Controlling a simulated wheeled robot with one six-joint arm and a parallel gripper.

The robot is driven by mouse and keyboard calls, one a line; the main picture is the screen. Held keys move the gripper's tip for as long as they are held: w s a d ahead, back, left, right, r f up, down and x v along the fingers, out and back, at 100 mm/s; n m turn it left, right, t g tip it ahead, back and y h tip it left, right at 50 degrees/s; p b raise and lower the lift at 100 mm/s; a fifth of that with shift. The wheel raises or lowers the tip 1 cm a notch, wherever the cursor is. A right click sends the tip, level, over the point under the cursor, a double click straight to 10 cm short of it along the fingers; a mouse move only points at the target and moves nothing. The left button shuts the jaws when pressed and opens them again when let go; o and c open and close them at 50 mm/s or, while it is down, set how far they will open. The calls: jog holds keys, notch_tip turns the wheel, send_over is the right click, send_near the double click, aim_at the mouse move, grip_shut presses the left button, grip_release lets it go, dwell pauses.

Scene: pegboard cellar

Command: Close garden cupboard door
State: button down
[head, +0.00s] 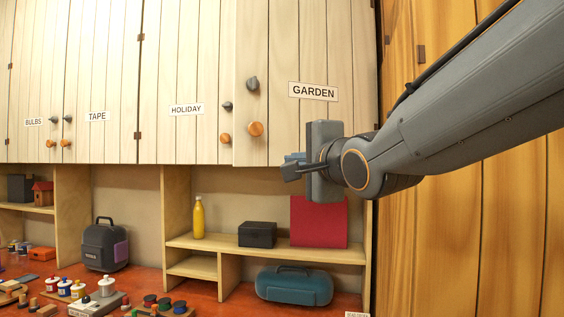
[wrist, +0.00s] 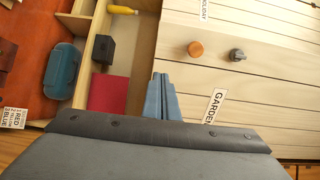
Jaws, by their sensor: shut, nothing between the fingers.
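The pale plank garden cupboard door (head: 300,40) carries a GARDEN label, a grey knob (head: 252,84) and an orange knob (head: 255,129). Its knobs look larger than those of the holiday door (head: 185,60), and its left edge seems to stand slightly forward, so it looks a little ajar. In the wrist view the door (wrist: 270,75) fills the right side. My gripper (head: 288,168) is shut and empty at the door's lower edge, below the label. In the wrist view its blue fingers (wrist: 161,80) lie beside that edge; I cannot tell whether they touch it.
Below the door, an open shelf (head: 200,242) holds a yellow bottle (head: 198,218), a black box (head: 257,234) and a red panel (head: 319,222). A teal case (head: 294,286) stands on the red worktop. A tall orange wood panel (head: 480,230) is at the right.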

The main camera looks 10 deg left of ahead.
jog(key=shift+a+b, duration=0.5)
jog(key=shift+b, duration=0.95)
jog(key=p, duration=0.1)
send_near(267, 161)
jog(key=x, duration=0.6)
jog(key=shift+w+a, duration=0.1)
jog(key=shift+a, duration=0.1)
